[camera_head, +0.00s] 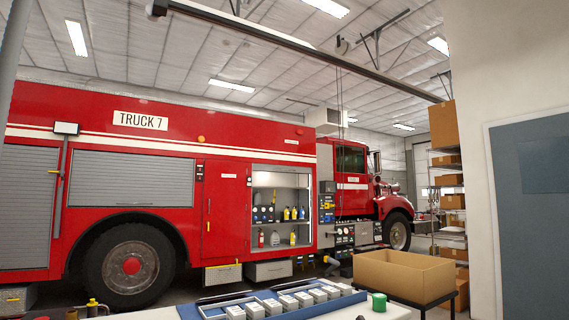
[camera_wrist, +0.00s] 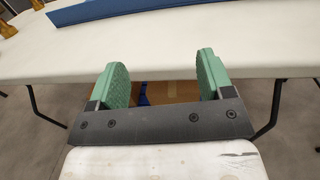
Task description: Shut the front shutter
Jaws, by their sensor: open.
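The red fire truck (camera_head: 240,140), labelled TRUCK 7, stands side-on across the head view. Its front side compartment (camera_head: 282,180) is open, with its shelves of bottles and gear exposed. The front shutter itself is not clearly visible there; only a pale strip shows at the top of the opening. My gripper (camera_wrist: 164,82) shows in the wrist view with two green pads spread apart and nothing between them. It is over the near edge of a white table, away from the truck. My gripper is not in the head view.
Two other grey shutters, one above the rear wheel (camera_head: 132,178) and one at far left (camera_head: 27,205), are down. A white table (camera_wrist: 165,50) with a blue tray (camera_head: 270,303) stands in front. An open cardboard box (camera_head: 405,275) sits at right, near stocked shelves.

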